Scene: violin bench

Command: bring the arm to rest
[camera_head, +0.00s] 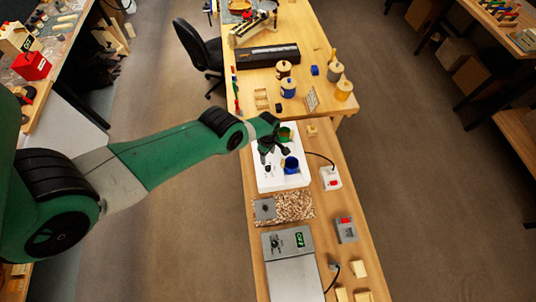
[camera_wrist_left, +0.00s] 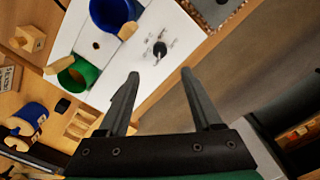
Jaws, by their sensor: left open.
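My left arm (camera_head: 165,158) is green, comes in from the left and reaches over the narrow wooden bench. My left gripper (camera_head: 268,150) is above the white panel (camera_head: 266,183), near a blue pot (camera_head: 291,165) and a green pot (camera_head: 286,133). In the left wrist view my gripper (camera_wrist_left: 160,73) has its two fingers apart with nothing between them. There the blue pot (camera_wrist_left: 104,14), the green pot (camera_wrist_left: 84,72) and a black dial (camera_wrist_left: 159,49) on the white panel show beyond the fingers. My right gripper is not in view.
Several jars (camera_head: 343,91) stand beyond.

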